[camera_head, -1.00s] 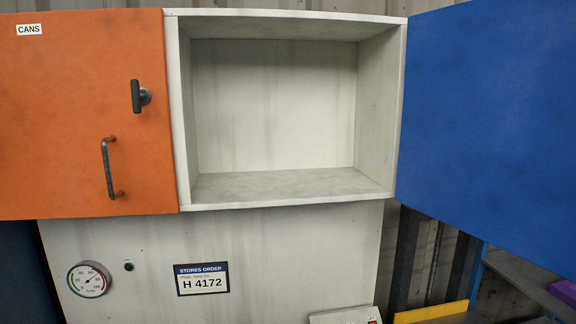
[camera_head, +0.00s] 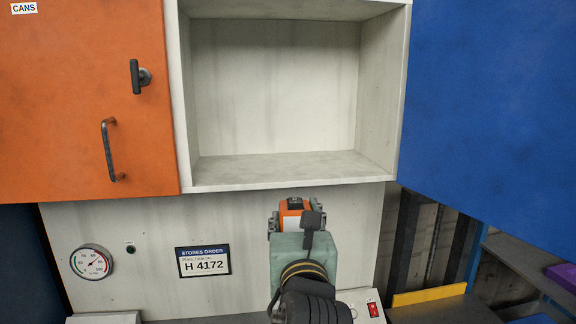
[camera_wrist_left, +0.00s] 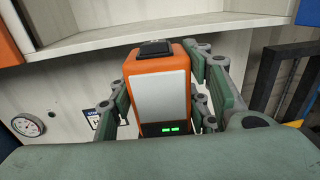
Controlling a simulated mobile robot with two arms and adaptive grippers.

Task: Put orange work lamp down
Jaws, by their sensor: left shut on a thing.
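The orange work lamp (camera_wrist_left: 159,90) has a pale front panel, a black top piece and small green lights near its bottom. In the head view the lamp (camera_head: 292,209) shows only its top, the rest hidden behind my gripper. My left gripper (camera_head: 297,217) is shut on the lamp and holds it upright, in front of the panel below the open cabinet. In the left wrist view the fingers of the left gripper (camera_wrist_left: 158,108) press on both sides of the lamp. My right gripper is not in view.
The open cabinet (camera_head: 285,188) above is empty. An orange door (camera_head: 70,95) marked CANS is at its left, a blue door (camera_head: 490,110) at its right. A gauge (camera_head: 91,262) and an H 4172 sign (camera_head: 203,262) are on the panel. A red switch (camera_head: 373,309) is at lower right.

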